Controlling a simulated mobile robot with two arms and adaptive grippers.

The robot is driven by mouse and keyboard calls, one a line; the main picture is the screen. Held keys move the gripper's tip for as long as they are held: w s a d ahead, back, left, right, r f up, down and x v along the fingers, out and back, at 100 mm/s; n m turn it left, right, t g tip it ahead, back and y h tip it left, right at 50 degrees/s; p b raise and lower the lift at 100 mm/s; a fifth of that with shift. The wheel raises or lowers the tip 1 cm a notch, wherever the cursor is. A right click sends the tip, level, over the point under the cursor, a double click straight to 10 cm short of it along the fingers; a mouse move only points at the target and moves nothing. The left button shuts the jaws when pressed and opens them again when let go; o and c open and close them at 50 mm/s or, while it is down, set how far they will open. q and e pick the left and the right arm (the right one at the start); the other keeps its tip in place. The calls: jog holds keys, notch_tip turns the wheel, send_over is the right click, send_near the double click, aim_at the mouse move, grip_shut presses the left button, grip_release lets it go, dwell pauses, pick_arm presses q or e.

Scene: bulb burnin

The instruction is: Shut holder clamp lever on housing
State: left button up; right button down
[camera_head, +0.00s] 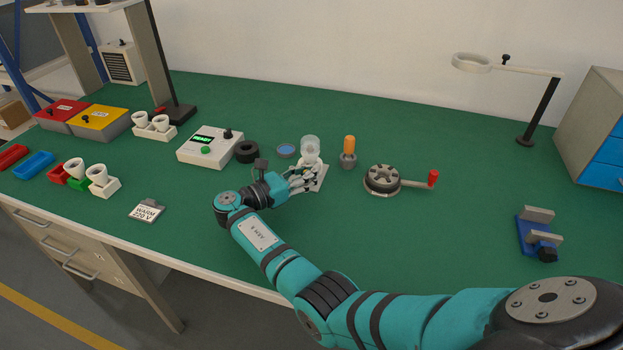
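A pale, translucent rounded housing (310,143) stands upright on a small white holder (319,182) near the middle of the green bench. My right gripper (303,181) reaches in from the left side of the holder, with its fingers at or against the holder's front, below the housing. The fingers overlap the white holder parts, so I cannot tell whether they are open or shut. The clamp lever cannot be made out; the fingers may hide it. My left gripper is not in view.
An orange-handled tool in a grey cup (348,161) stands close right of the holder. A round fixture with a red-knobbed crank (383,180) is further right. A black ring (247,152) and a white meter box (207,147) are left.

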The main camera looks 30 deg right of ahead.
jog(key=shift+s+a+f+g, duration=0.15)
jog(key=shift+a+f+g, duration=0.15)
jog(key=shift+a+f, duration=0.1)
jog(key=c, duration=1.4)
grip_release()
jog(key=shift+a+r, duration=0.3)
jog(key=shift+a, duration=0.05)
jog(key=shift+o, duration=0.9)
jog(key=shift+d, duration=0.3)
jog(key=a, duration=0.7)
jog(key=shift+a, duration=0.3)
